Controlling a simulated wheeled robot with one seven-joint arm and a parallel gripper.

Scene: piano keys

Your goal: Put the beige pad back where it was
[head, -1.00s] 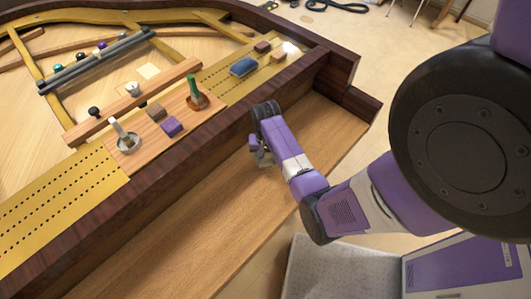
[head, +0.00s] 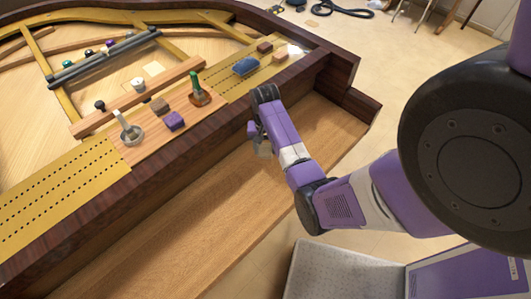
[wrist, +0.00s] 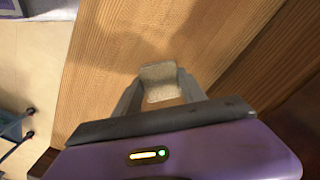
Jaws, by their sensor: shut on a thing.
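The beige pad (wrist: 160,82) is a small pale, rough-faced block between my fingertips in the wrist view. My gripper (wrist: 159,90) is shut on it, with bare wood beneath. In the head view my gripper (head: 260,140) hangs over the wooden key bed, just in front of the dark rail, and the pad (head: 264,150) shows partly below it.
A blue pad (head: 246,67) sits farther right. The key bed (head: 190,215) is clear.

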